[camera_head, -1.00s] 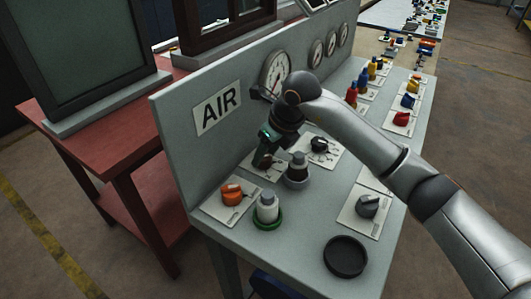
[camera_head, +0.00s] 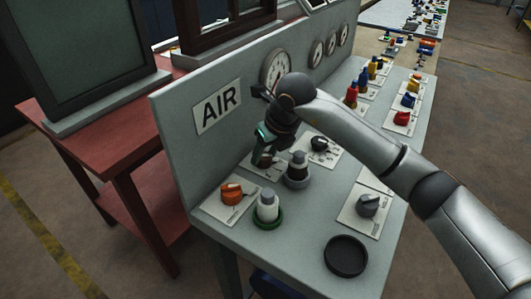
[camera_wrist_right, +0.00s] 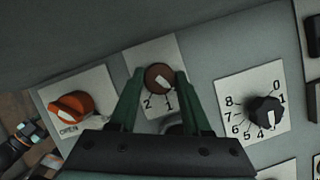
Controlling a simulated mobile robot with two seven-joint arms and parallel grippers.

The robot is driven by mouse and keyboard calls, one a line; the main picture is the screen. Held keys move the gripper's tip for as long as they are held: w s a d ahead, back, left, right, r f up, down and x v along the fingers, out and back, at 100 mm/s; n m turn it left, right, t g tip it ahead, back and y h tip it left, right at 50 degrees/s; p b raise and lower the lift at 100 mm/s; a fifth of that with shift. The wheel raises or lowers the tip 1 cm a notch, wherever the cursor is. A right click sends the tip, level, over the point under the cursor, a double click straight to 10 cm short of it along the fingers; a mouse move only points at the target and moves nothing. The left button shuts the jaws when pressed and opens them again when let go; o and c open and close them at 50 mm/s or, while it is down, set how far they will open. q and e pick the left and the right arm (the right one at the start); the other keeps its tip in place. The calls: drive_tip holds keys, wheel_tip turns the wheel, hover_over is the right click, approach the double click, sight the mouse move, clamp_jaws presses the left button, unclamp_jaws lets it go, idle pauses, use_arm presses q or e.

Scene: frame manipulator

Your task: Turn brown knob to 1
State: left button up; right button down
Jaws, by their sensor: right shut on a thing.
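The brown knob (camera_wrist_right: 158,77) sits on a white plate marked 2 and 1 in the right wrist view, with its pale pointer mark toward the lower part of the plate, near the numbers. My right gripper (camera_wrist_right: 156,82) has its two green fingers on either side of the knob, shut on it. In the head view my right gripper (camera_head: 264,157) reaches down to the panel, and the brown knob there is mostly hidden by it.
An orange knob (camera_head: 232,193) is near the panel's left edge. A white-topped button with a green base (camera_head: 267,208) and a grey-collared button (camera_head: 298,171) stand close by. A black numbered knob (camera_head: 319,144) is behind. The upright AIR panel (camera_head: 217,106) rises behind my gripper.

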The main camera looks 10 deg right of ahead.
drive_tip(key=m+h+b, duration=0.1)
drive_tip(key=m, duration=0.2)
drive_tip(key=shift+a, duration=0.1)
drive_tip(key=shift+a+m+h+b, duration=0.1)
drive_tip(key=shift+m+h+b, duration=0.55)
drive_tip(key=shift+m, duration=1.25)
drive_tip(key=shift+c, duration=1.8)
unclamp_jaws()
drive_tip(key=v, duration=1.2)
drive_tip(key=shift+s+r, duration=0.2)
drive_tip(key=shift+s, duration=0.1)
drive_tip(key=shift+a, duration=0.15)
